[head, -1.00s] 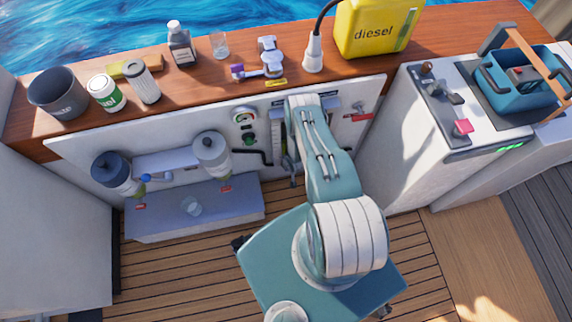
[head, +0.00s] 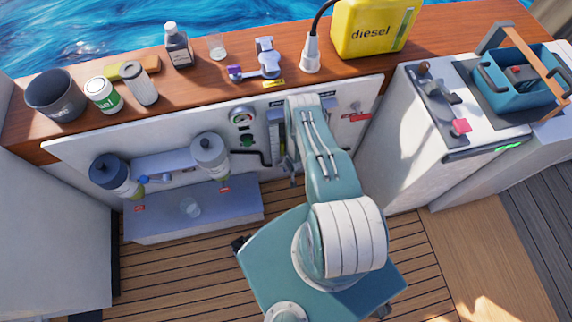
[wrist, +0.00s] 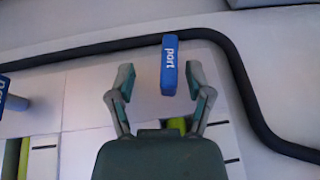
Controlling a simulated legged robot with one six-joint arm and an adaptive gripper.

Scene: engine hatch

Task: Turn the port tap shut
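The port tap's blue handle (wrist: 168,66), marked "port", stands upright in the wrist view. It sits between the fingertips of my gripper (wrist: 160,80), nearer the right one, with a visible gap on both sides. My gripper is open and holds nothing. In the head view my arm reaches to the white panel (head: 80,160) and covers part of it. I cannot make out the port handle or the fingers clearly there.
A black hose (wrist: 240,80) curves above and to the right of the handle. Another blue lettered handle (wrist: 5,90) shows at the left edge of the wrist view. In the head view, two filters (head: 210,155) (head: 110,172) hang on the panel's left, and a yellow diesel can (head: 372,28) stands on the shelf.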

